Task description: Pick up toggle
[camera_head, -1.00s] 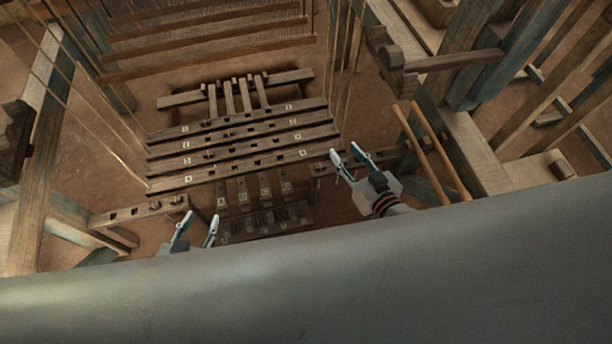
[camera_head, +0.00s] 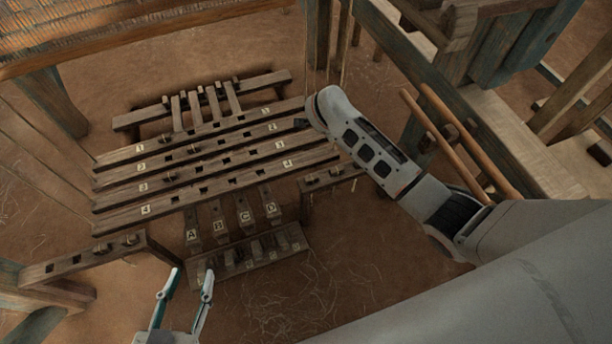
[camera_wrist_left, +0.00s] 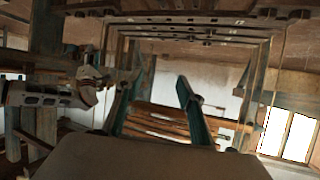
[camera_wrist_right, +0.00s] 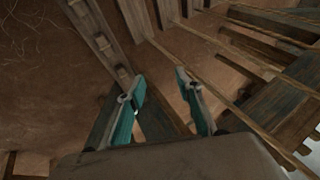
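Small dark peg-like pieces that may be toggles sit on the wooden bars numbered 1 to 4; one piece (camera_head: 193,149) is on the bar marked 2. Others stand on the left side rail (camera_head: 85,260) and the right side rail (camera_head: 335,176). I cannot tell which piece is the toggle. My left gripper (camera_head: 190,272) is open and empty, low in front of the lettered pedals; its open fingers also show in the left wrist view (camera_wrist_left: 165,74). My right gripper (camera_wrist_right: 160,78) is open and empty; in the head view my forearm hides it.
Pedals A to D (camera_head: 232,212) and a slotted block (camera_head: 258,255) lie between the side rails. A rack of short bars (camera_head: 205,100) is behind. Two orange-brown rods (camera_head: 440,140) and loom posts stand at right. Bare floor (camera_head: 350,270) shows at front right.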

